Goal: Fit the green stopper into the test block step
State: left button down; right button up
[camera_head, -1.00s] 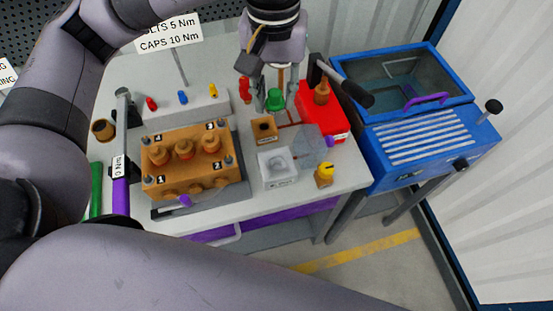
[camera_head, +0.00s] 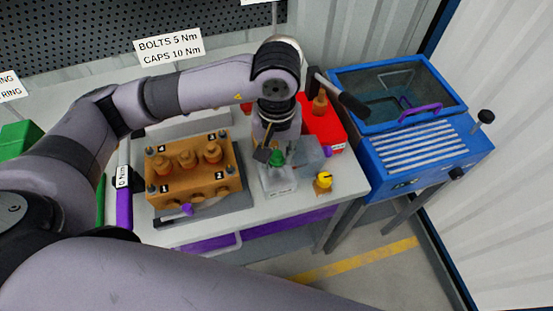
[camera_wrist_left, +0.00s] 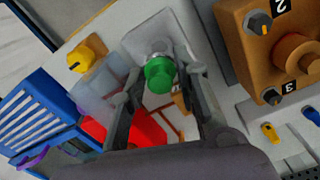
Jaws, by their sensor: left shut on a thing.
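My left gripper (camera_head: 276,157) points down over the front right part of the table, shut on the green stopper (camera_head: 277,158). The white test block (camera_head: 279,184) stands on the table under it. In the left wrist view the stopper (camera_wrist_left: 160,73) sits between the two fingertips, with the test block (camera_wrist_left: 149,35) just beyond it. A round feature on the block's top is partly covered by the stopper. I cannot tell whether the stopper touches the block. My right gripper is not in view.
The orange-brown pump block (camera_head: 190,185) stands to the left, close to my left gripper. A yellow part (camera_head: 323,181) and a translucent grey block (camera_head: 311,152) are to the right. Behind are a red box (camera_head: 322,125) and the blue washer cabinet (camera_head: 420,140).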

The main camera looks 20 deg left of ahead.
aim_at(277, 165)
pick_arm(q)
notch_tip(277, 165, down, 4)
jog(key=shift+r+p, duration=0.1)
jog(key=shift+p, duration=0.2)
jog(key=shift+f+b, duration=0.3)
jog(key=shift+b, duration=0.1)
jog(key=shift+f+b, duration=0.35)
jog(key=shift+b, duration=0.3)
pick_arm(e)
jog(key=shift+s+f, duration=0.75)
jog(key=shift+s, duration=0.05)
pick_arm(q)
jog(key=c, duration=1.2)
grip_release()
jog(key=shift+r, duration=0.1)
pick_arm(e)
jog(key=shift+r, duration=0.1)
